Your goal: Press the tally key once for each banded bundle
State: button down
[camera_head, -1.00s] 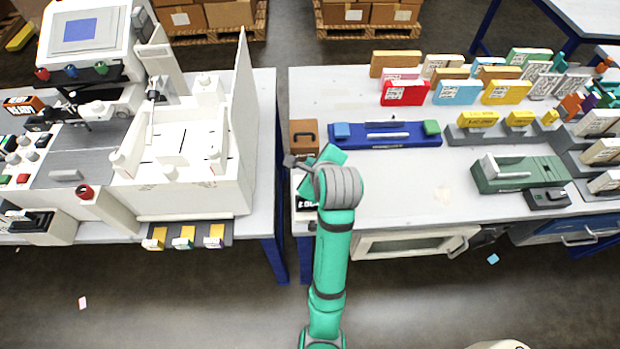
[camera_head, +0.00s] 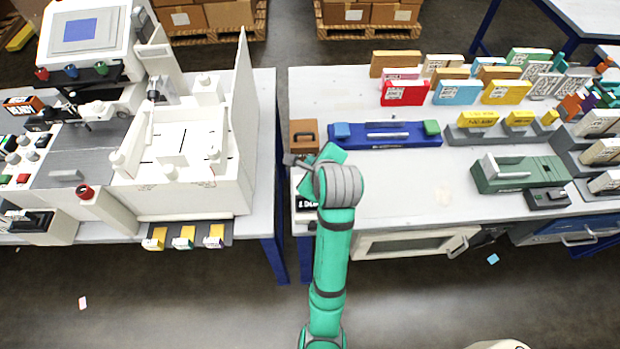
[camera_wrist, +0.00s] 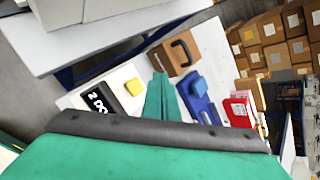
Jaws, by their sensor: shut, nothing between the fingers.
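My gripper (camera_wrist: 160,92) is shut and empty in the wrist view, its teal fingers together. A yellow square key (camera_wrist: 134,87) sits on a white surface just left of the fingers, apart from them in the picture; contact cannot be judged. Beside it a black display (camera_wrist: 98,100) starts with "2 DO". In the head view my arm hides the key, and the black display (camera_head: 306,204) shows partly beside my wrist. Three yellow-and-white pieces, the left one (camera_head: 154,239), sit on the tray at the left machine's front; I cannot tell whether they are banded bundles.
A brown handled box (camera_head: 304,135) and a blue bar (camera_head: 400,141) with end blocks lie close beyond my gripper. A green device (camera_head: 520,172) and coloured boxes stand farther right. The left machine's white walls (camera_head: 243,100) stand across a gap. Bare table lies right of my wrist.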

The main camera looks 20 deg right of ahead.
notch_tip(320, 180, up, 3)
jog(key=shift+r, duration=0.15)
jog(key=shift+f, duration=4.4)
jog(key=shift+f, duration=0.1)
jog(key=shift+f, duration=0.35)
jog(key=shift+f, duration=0.55)
jog(key=shift+r, duration=1)
